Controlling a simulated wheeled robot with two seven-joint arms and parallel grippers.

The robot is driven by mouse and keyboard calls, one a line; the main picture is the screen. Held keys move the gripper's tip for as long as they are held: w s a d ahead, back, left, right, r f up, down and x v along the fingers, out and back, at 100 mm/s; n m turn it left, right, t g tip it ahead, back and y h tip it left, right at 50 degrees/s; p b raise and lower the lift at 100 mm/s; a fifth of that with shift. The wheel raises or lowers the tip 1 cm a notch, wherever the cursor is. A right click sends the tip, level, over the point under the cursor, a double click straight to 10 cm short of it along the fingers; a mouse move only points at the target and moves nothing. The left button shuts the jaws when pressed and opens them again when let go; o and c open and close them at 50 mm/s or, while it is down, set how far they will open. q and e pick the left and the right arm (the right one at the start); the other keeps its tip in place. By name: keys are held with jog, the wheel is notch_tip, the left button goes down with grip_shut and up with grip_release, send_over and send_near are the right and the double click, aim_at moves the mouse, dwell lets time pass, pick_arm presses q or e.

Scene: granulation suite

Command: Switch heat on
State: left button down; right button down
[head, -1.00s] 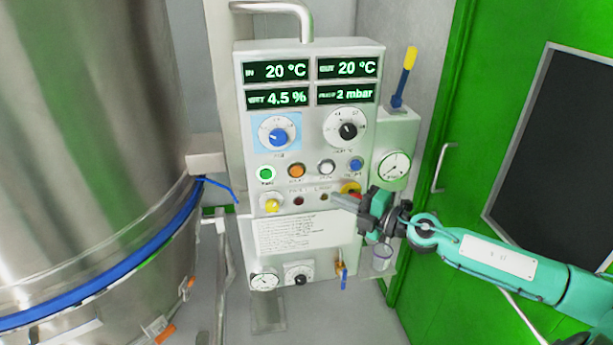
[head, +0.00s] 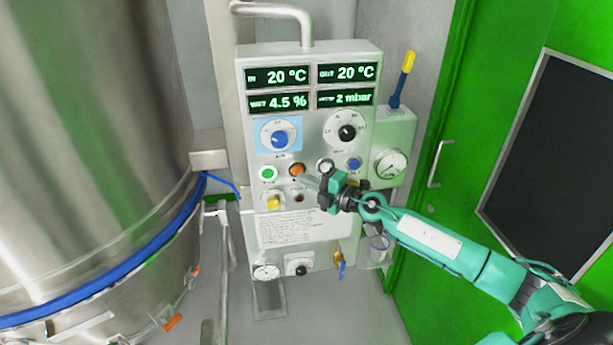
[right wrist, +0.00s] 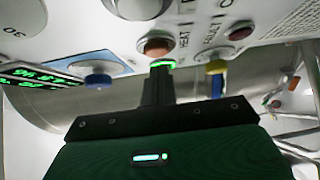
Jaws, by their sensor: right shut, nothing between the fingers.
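The control panel (head: 307,215) stands ahead with four lit displays at its top. The orange button (head: 297,170) sits in the button row; in the right wrist view the orange button (right wrist: 157,47) has the word HEAT beside it. My right gripper (head: 306,180) is shut and empty, with its tips just below and right of the orange button. In the right wrist view the closed fingers (right wrist: 158,80) point at it; whether they touch it I cannot tell. My left gripper is not in view.
A green-lit button (head: 267,174) is left of the orange one; a white button (head: 325,166) and blue button (head: 354,164) are to the right. A yellow selector (head: 273,201) is below. A large steel vessel (head: 90,150) stands left, a green door (head: 440,120) right.

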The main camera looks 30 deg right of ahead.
jog(key=shift+w+d, duration=0.2)
jog(key=shift+w, duration=0.4)
